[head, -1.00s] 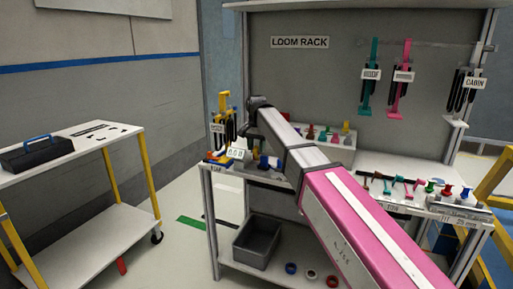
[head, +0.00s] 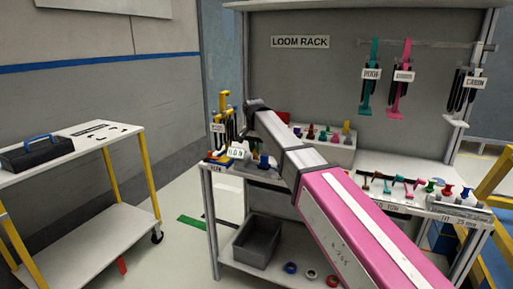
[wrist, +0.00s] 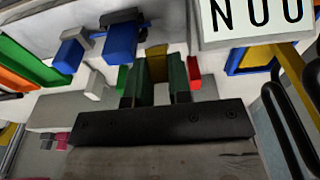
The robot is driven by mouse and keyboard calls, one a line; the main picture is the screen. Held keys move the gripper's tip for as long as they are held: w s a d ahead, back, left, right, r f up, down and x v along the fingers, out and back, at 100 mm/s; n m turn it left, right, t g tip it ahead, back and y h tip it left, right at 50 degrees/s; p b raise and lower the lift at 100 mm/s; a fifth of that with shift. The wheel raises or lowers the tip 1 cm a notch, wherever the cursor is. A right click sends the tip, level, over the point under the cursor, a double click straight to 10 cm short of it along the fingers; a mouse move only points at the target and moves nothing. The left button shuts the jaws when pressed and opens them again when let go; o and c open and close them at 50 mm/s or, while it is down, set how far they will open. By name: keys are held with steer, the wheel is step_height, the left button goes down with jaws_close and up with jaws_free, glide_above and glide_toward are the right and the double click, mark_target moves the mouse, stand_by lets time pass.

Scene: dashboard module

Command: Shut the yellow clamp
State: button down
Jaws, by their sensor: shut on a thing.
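In the wrist view my gripper (wrist: 157,88) has its two dark fingers with green inner faces closed on a yellow piece (wrist: 157,62). It looks like part of the yellow clamp, whose remaining shape is hidden behind the fingers and the gripper body. I cannot tell the clamp's angle. A red block (wrist: 193,72) shows just right of the fingers. In the head view my gripper and the clamp it holds are hidden behind my arm at the left end of the bench.
A white label (wrist: 255,18) and black cable loops (wrist: 285,115) are close on the right. In the head view a yellow hanger (head: 224,103) with cables stands at the bench's left end. A grey bin (head: 257,243) sits below.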

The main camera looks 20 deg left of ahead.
mark_target(251, 170)
steer(key=s+t, duration=0.1)
steer(key=s+f+t, duration=0.1)
steer(key=shift+t, duration=0.3)
steer(key=t, duration=0.1)
steer(key=s+f+t, duration=0.1)
steer(key=shift+s+t, duration=0.2)
steer(key=shift+t, duration=0.1)
steer(key=shift+s+a+f+t+h, duration=0.1)
steer(key=shift+s+f+t+h, duration=0.15)
steer(key=shift+t, duration=0.35)
steer(key=shift+s+f+t+h, duration=0.15)
steer(key=shift+f+t, duration=0.2)
steer(key=shift+t, duration=0.25)
steer(key=shift+s+a+f+t, duration=0.15)
steer(key=shift+f+t, duration=0.2)
steer(key=shift+t, duration=0.3)
steer(key=shift+s+d+f+t, duration=0.1)
steer(key=shift+f+t, duration=0.2)
steer(key=shift+t, duration=0.35)
steer(key=c, duration=1)
jaws_free()
steer(key=shift+c, duration=0.2)
